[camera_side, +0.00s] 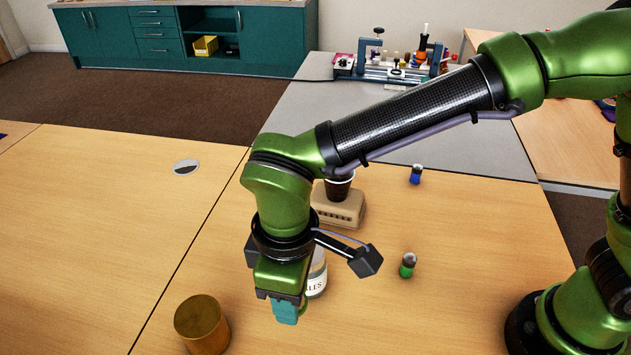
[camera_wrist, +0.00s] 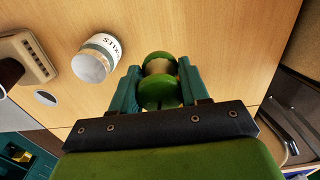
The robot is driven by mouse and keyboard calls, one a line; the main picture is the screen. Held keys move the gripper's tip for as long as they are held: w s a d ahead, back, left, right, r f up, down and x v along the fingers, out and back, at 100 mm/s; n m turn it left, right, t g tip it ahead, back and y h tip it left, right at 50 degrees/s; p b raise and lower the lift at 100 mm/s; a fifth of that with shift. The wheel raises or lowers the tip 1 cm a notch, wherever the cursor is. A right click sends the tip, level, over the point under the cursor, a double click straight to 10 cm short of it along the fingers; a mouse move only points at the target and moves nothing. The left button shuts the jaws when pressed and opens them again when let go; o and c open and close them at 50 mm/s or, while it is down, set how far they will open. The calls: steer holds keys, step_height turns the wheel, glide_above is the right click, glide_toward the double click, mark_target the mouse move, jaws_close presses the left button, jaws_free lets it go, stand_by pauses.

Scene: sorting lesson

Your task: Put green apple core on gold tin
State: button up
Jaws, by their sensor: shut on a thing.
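The green apple core (camera_wrist: 158,67), with green ends and a pale waist, sits between the teal fingers of my gripper (camera_wrist: 160,84) in the wrist view. My gripper is shut on it. In the side view my gripper (camera_side: 285,311) points down above the table and its fingers mostly hide the core. The gold tin (camera_side: 202,326) stands upright at the front of the table, to the left of my gripper and apart from it. I cannot make out the tin in the wrist view.
A labelled jar (camera_side: 317,279) stands close behind my gripper, partly hidden. A beige box (camera_side: 345,208) with a dark cup (camera_side: 340,187) on it is farther back. Small green (camera_side: 407,266) and blue (camera_side: 416,175) cylinders stand to the right. The table left of the tin is clear.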

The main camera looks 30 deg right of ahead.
glide_above(197, 315)
steer(key=shift+f, duration=2.5)
steer(key=o, duration=1)
steer(key=shift+f, duration=0.15)
steer(key=shift+o, duration=0.2)
